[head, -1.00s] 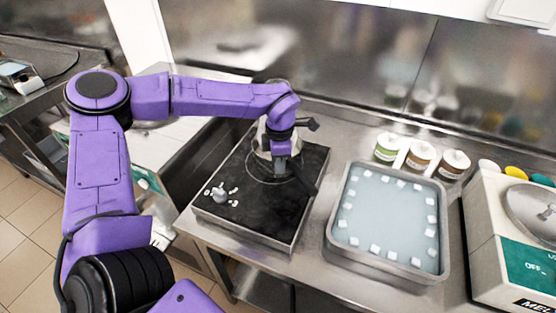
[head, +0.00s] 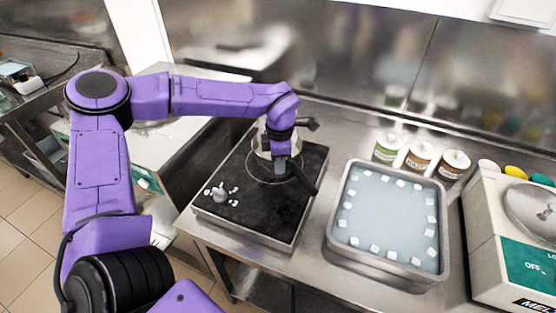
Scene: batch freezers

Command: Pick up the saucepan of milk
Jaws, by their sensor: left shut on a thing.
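The saucepan (head: 262,146) is a pale metal pan at the back of the black hob (head: 262,212), mostly hidden behind my left wrist and gripper. Its dark handle (head: 304,178) slants toward the front right. The milk inside cannot be made out. My left gripper (head: 284,166) points down at the pan's near side and is shut on the handle close to the pan. Whether the pan rests on the hob or is just clear of it, I cannot tell. My right gripper is out of view.
A metal tray of water with ice cubes (head: 388,218) stands right of the hob. Several tubs (head: 421,155) stand behind it. A white machine with a green panel (head: 510,235) is at the right edge. A steel wall (head: 375,60) closes off the back.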

